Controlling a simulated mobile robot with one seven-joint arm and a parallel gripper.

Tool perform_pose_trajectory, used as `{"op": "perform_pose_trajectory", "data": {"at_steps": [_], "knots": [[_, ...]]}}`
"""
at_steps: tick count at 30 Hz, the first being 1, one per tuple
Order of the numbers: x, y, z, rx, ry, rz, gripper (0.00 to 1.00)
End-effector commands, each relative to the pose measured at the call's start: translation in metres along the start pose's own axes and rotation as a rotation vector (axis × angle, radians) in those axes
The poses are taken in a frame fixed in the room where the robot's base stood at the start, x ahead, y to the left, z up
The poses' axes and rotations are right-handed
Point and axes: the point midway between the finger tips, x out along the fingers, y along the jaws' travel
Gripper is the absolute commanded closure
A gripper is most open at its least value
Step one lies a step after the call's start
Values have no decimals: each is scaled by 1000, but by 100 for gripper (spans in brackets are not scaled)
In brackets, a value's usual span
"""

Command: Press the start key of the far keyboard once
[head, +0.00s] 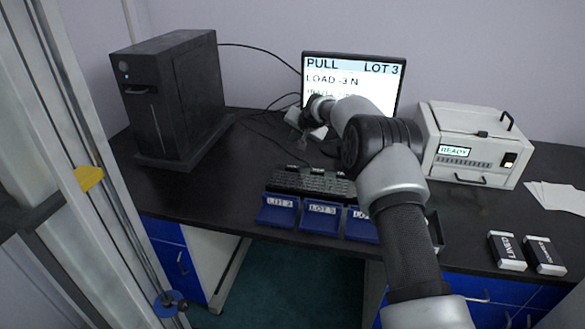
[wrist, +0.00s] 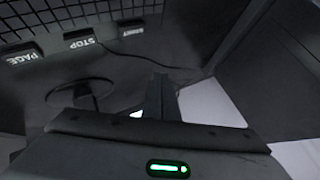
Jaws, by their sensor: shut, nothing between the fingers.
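A dark keyboard (head: 300,183) lies on the black desk behind the blue trays, partly hidden by my arm. In the wrist view the keyboard (wrist: 70,12) fills the top left. Beside its grid of small keys stand larger blocks: a PAGE key (wrist: 24,56), a STOP key (wrist: 80,40) and a third key (wrist: 131,29) whose label is too blurred to read surely. My gripper (wrist: 160,82) is shut and empty, apart from these keys. In the head view my gripper (head: 318,128) is in front of the monitor, beyond the keyboard, largely hidden by my wrist.
A monitor (head: 385,85) reads PULL, LOT 3, LOAD -3 N; its lower lines are covered. A black tower (head: 170,100) stands left, a white machine (head: 475,170) showing READY right. Blue lot trays (head: 320,218) line the front. Two small boxes (head: 507,252) lie front right. Cables cross behind.

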Motion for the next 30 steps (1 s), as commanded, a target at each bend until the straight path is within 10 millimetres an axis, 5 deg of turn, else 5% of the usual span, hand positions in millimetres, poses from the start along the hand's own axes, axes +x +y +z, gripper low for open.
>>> {"op": "perform_pose_trajectory", "data": {"at_steps": [18,30], "knots": [[52,39,38,0,0,0,100],[60,44,44,0,-1,0,100]]}}
